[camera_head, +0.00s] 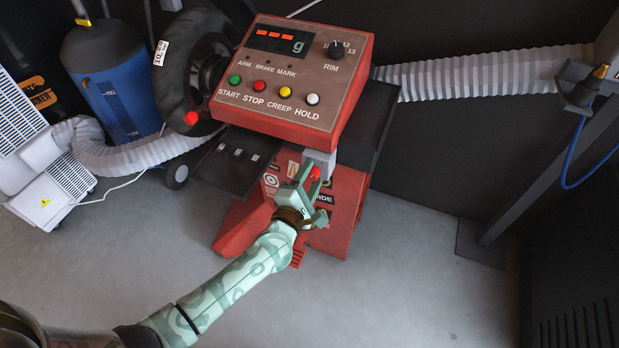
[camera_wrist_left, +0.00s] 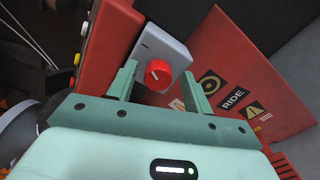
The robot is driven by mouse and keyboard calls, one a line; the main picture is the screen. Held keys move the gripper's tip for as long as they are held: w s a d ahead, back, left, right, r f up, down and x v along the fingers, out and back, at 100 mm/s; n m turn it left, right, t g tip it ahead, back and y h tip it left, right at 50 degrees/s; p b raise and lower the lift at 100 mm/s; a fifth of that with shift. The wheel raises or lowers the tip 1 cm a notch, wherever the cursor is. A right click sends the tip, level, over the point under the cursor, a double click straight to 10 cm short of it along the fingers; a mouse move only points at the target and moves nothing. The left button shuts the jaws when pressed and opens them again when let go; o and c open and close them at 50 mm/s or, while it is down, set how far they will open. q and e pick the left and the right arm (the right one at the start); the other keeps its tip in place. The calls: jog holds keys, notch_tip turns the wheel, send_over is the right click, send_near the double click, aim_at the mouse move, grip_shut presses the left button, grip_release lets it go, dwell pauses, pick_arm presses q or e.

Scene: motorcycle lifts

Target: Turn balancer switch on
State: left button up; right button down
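The balancer is a red machine with a sloped control panel (camera_head: 292,76) in the head view. Its switch is a grey box (camera_head: 319,160) with a red rotary knob (camera_head: 315,173), below the panel. In the left wrist view, the grey box (camera_wrist_left: 167,47) and the red knob (camera_wrist_left: 158,75) show clearly. My left gripper (camera_head: 306,174) is open in front of the switch. In the left wrist view, its fingers (camera_wrist_left: 158,80) stand on either side of the knob, with visible gaps. Whether a finger touches the box cannot be told. My right gripper is in neither view.
The panel has coloured buttons, a RIM dial (camera_head: 336,50) and a lit display (camera_head: 283,39). A black tray (camera_head: 233,160) lies left of the switch. A tyre (camera_head: 186,72), a blue cylinder (camera_head: 120,98) and a ribbed hose (camera_head: 140,156) stand left. Floor at lower right is clear.

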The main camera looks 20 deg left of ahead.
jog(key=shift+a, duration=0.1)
pick_arm(q)
jog(key=shift+s+a, duration=0.1)
jog(key=shift+s, duration=0.25)
jog(key=s+p, duration=0.4)
jog(key=s, duration=1.1)
jog(key=shift+s+a, duration=0.25)
jog(key=shift+s, duration=0.05)
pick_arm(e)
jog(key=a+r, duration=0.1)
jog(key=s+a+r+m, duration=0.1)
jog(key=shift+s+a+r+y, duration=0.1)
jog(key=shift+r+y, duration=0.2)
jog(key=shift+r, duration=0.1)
